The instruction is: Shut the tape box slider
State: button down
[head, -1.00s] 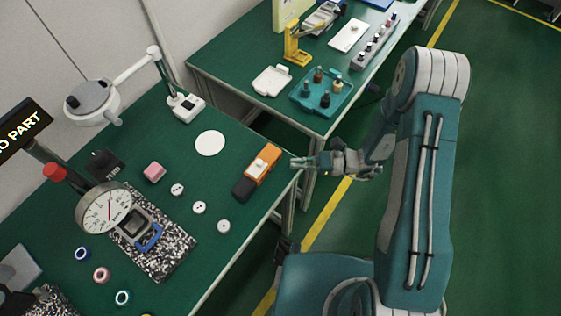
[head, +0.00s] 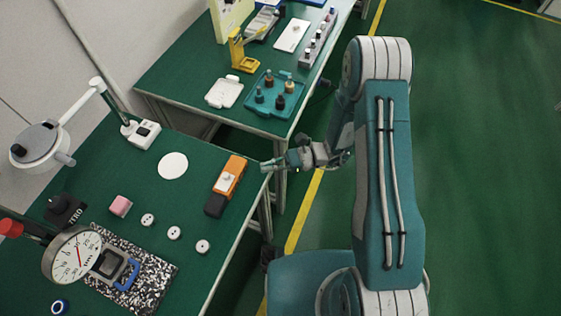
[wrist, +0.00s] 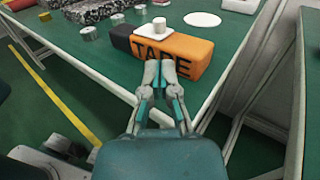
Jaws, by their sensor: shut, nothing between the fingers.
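The tape box is an orange and black block marked TAPE (wrist: 185,58), lying near the edge of the green table. In the head view the tape box (head: 231,172) has its black end toward the lower left. A white slider plate with a small knob (wrist: 159,33) sits on its top; it also shows in the head view (head: 228,182). My gripper (wrist: 160,66) is shut and empty, its fingertips in front of the box's lettered side. In the head view my gripper (head: 267,166) is just right of the box, by the table edge. Whether the fingertips touch the box I cannot tell.
Several small silver discs (head: 174,233), a pink block (head: 121,206) and a white round pad (head: 173,166) lie left of the box. A dial gauge (head: 72,256) stands on a speckled plate. A teal tray (head: 292,92) is on the second table behind.

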aim_at(230, 176)
jog(key=x, duration=0.8)
jog(key=shift+a, duration=0.15)
jog(key=shift+s+a, duration=0.4)
jog(key=shift+a, duration=0.1)
jog(key=shift+w+d, duration=0.1)
jog(key=shift+w+d, duration=0.15)
jog(key=shift+d, duration=0.2)
jog(key=v, duration=1.3)
